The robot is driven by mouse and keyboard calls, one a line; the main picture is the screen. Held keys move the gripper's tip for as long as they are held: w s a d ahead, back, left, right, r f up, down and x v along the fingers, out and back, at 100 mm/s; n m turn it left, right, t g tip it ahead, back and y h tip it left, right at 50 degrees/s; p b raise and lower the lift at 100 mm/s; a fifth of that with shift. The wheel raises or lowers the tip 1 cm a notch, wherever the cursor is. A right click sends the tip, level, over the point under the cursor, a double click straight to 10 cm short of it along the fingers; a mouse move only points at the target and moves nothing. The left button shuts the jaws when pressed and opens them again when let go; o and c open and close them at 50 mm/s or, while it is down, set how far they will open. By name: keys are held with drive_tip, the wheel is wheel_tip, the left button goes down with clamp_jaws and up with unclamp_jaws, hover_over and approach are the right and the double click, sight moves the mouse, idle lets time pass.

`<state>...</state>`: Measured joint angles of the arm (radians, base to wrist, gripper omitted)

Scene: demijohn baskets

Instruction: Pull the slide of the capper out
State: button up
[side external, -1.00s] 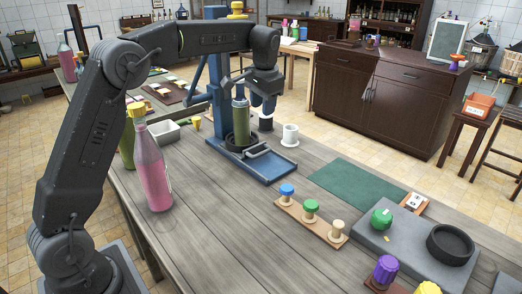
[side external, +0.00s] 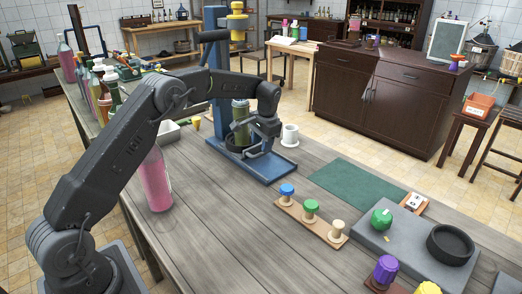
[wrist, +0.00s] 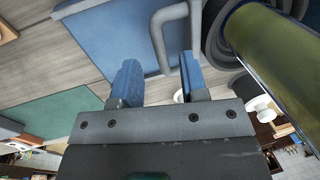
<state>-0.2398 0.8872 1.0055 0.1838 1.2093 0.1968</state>
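The blue capper (side external: 216,85) stands on the table, with a yellow head on top of its column and a flat blue base (side external: 268,170). A green bottle (side external: 240,118) stands upright in the dark round cup (side external: 231,147) of the slide; the wrist view shows the bottle (wrist: 275,50) large at the right. The slide's grey bent handle (wrist: 160,40) reaches between my blue fingertips in the wrist view. My gripper (side external: 262,146) is low over the base, in front of the bottle. In the wrist view my gripper (wrist: 158,78) is open, with gaps beside the handle.
A white mug (side external: 289,134) stands close behind the base. A pink bottle (side external: 155,180) stands near my arm. A board with several coloured stoppers (side external: 311,212), a green mat (side external: 358,185) and a grey slab (side external: 425,245) lie to the right.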

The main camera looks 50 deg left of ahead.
drive_tip(key=shift+a+f, duration=0.15)
drive_tip(key=shift+f, duration=0.7)
drive_tip(key=shift+a+f, duration=0.15)
drive_tip(key=shift+f, duration=0.65)
clamp_jaws()
